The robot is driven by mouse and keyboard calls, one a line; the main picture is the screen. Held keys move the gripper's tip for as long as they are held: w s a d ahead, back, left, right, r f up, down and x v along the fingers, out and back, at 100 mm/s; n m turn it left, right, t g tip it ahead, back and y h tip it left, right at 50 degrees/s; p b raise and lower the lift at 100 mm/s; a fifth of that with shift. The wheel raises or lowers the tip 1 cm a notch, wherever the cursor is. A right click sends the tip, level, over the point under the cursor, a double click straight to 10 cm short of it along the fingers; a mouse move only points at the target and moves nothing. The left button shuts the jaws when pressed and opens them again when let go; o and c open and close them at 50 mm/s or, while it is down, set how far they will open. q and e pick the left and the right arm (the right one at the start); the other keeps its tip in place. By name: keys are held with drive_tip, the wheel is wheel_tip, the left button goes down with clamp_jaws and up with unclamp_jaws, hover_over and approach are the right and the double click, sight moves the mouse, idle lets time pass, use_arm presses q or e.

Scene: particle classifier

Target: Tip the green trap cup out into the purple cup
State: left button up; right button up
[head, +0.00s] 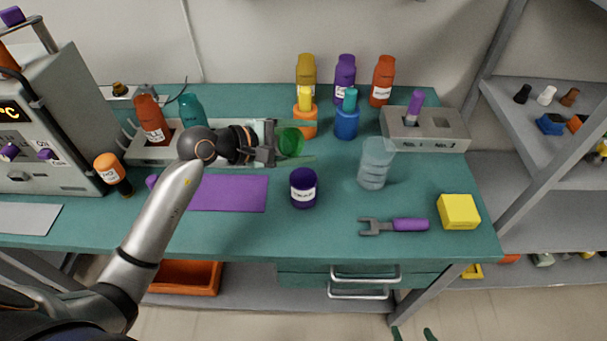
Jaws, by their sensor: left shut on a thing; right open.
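The green trap cup (290,143) is a see-through green cup above the back part of the bench. My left gripper (296,144) is shut on it, with one finger on each side. The cup looks tilted; I cannot make out its contents. The purple cup (303,189), dark with a white label, stands upright on the bench, nearer the front than the green cup and slightly to its right. The two are apart. Only the green fingertips of my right gripper (414,335) show at the bottom edge, spread apart and empty.
A clear beaker (375,163) stands right of the purple cup. A purple mat (228,193) lies to its left. A purple-handled wrench (408,225) and a yellow block (458,211) lie front right.

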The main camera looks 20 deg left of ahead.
use_arm(q)
drive_tip(key=shift+r+m, duration=0.1)
drive_tip(key=shift+m, duration=0.2)
use_arm(e)
drive_tip(key=shift+d+r, duration=0.1)
use_arm(q)
drive_tip(key=shift+d+m+y+p, duration=0.1)
drive_tip(key=shift+m+y+p, duration=0.4)
drive_tip(key=shift+y+p, duration=0.15)
use_arm(e)
drive_tip(key=shift+w+r, duration=0.15)
drive_tip(key=shift+r, duration=0.35)
